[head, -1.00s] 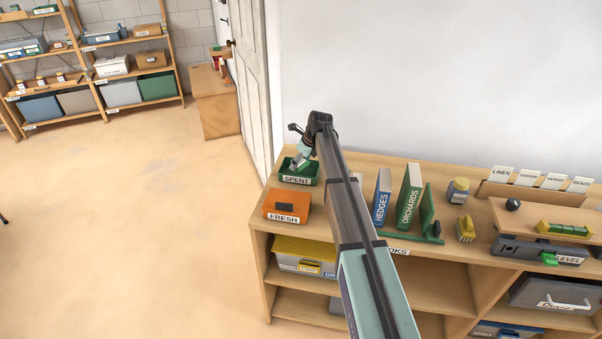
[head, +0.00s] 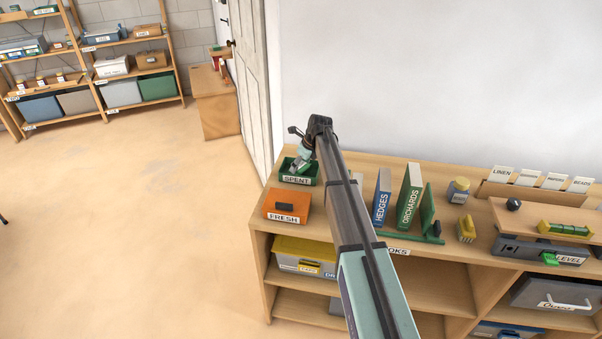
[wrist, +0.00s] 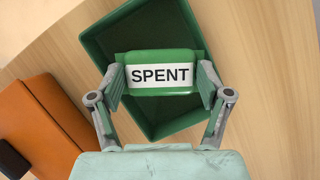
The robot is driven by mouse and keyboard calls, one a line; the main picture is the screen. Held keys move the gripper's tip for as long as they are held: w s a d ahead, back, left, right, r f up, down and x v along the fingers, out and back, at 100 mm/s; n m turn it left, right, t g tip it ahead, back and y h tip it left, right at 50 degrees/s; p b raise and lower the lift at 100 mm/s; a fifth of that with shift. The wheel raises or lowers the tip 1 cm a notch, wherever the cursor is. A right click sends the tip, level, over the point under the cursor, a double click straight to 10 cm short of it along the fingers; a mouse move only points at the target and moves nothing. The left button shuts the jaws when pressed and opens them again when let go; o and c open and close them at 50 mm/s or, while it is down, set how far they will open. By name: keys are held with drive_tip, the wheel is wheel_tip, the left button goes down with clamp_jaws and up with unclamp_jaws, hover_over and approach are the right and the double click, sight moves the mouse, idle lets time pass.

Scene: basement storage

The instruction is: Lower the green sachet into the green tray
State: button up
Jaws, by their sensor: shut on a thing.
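The green sachet (wrist: 161,58) has a white label reading SPENT. My gripper (wrist: 161,74) is shut on it, with one finger against each side in the wrist view. The green tray (wrist: 184,126) lies behind and below the sachet in that view, turned at an angle to it. The sachet shows within the tray's outline; I cannot tell whether it touches the floor. In the head view the tray (head: 286,170) stands at the left end of the shelf top, labelled SPENT, with my gripper (head: 300,167) at it. The sachet is hard to make out there.
An orange box (head: 284,205) labelled FRESH stands just in front of the tray, and at left in the wrist view (wrist: 48,125). Upright books (head: 409,194) stand to the right, beyond my arm. A white door (head: 245,75) is behind the tray.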

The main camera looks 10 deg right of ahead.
drive_tip(key=shift+f, duration=0.75)
idle(0.3)
drive_tip(key=o, duration=1.1)
